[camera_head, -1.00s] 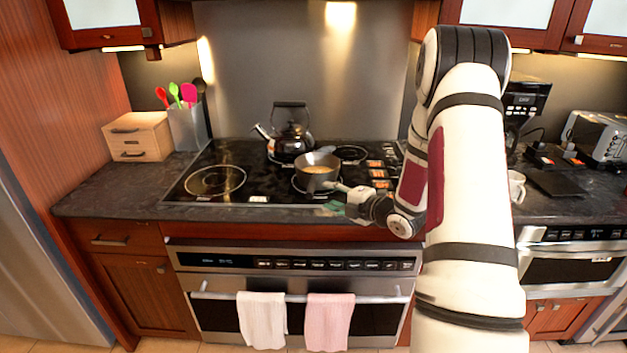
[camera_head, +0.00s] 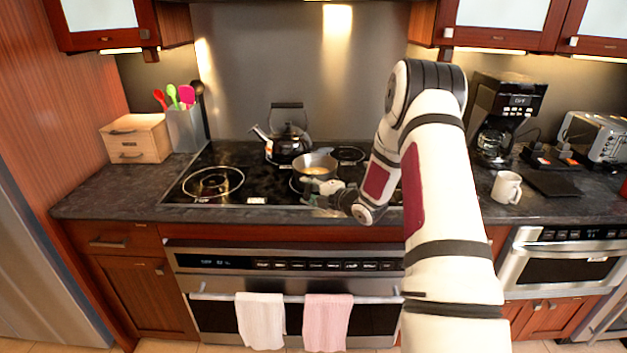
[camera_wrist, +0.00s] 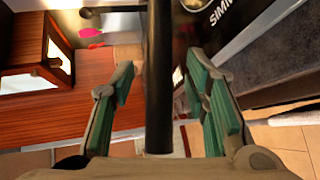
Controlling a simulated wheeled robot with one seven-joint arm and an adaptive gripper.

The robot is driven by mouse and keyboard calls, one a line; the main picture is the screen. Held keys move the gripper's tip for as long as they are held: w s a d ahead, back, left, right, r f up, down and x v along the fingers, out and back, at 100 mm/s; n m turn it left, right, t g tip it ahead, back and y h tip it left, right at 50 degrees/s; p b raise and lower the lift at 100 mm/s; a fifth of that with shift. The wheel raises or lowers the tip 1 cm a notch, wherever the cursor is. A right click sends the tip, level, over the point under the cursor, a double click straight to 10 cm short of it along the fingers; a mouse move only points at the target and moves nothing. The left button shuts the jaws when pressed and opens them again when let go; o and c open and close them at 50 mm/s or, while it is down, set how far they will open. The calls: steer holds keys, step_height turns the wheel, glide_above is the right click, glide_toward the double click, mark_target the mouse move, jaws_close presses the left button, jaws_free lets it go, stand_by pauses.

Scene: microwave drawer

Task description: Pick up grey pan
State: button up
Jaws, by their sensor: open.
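The grey pan (camera_head: 316,165) sits on a front-middle burner of the black cooktop, with something yellowish inside. My gripper (camera_head: 322,200) is at the pan's front side, low over the cooktop's front edge. In the wrist view my gripper (camera_wrist: 158,80) is open, its green-padded fingers on either side of a dark rod (camera_wrist: 158,110), which appears to be the pan's handle. Gaps show between the rod and both fingers. The pan's bowl is not clear in the wrist view, and its handle is mostly hidden by my gripper in the head view.
A dark kettle (camera_head: 287,144) stands just behind the pan. A utensil holder (camera_head: 186,130) and wooden box (camera_head: 136,139) are at the left. A white mug (camera_head: 506,187), coffee maker (camera_head: 500,115) and toaster (camera_head: 594,137) are at the right.

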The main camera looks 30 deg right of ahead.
steer(key=shift+c, duration=0.2)
jaws_close()
steer(key=shift+r, duration=0.15)
